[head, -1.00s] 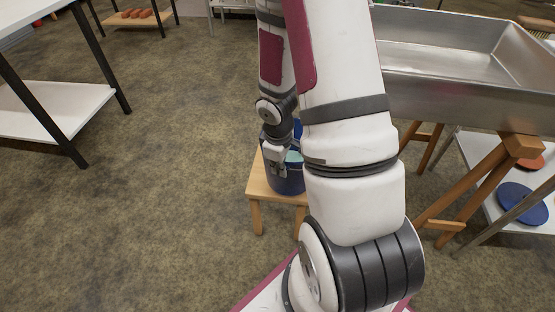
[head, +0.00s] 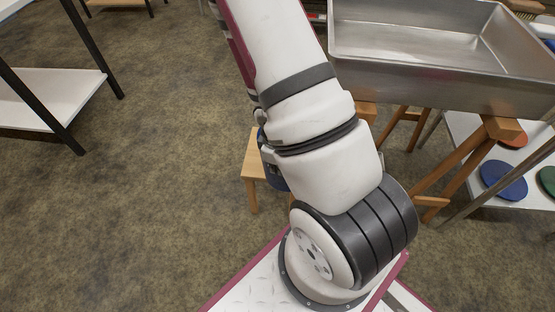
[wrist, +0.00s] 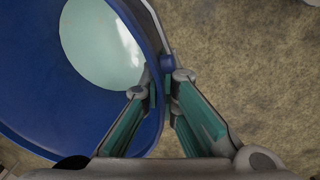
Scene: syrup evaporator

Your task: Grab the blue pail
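The blue pail (wrist: 30,105) fills the left of the wrist view, with a pale, light-green round area (wrist: 100,45) inside it. In the head view the pail (head: 279,180) is mostly hidden behind my arm; a strip of blue shows at the wooden stool (head: 252,165). My gripper (wrist: 166,88) is at the pail's rim in the wrist view. One finger is inside the pail and the other outside, drawn close together with the wall between them. In the head view my arm hides most of the gripper.
A metal pan (head: 430,85) on wooden trestle legs stands right of the stool. Beside it a white shelf (head: 480,135) holds a blue disc (head: 503,180) and other discs. A dark-legged table with a white lower shelf (head: 50,100) is at the left. Floor between is clear.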

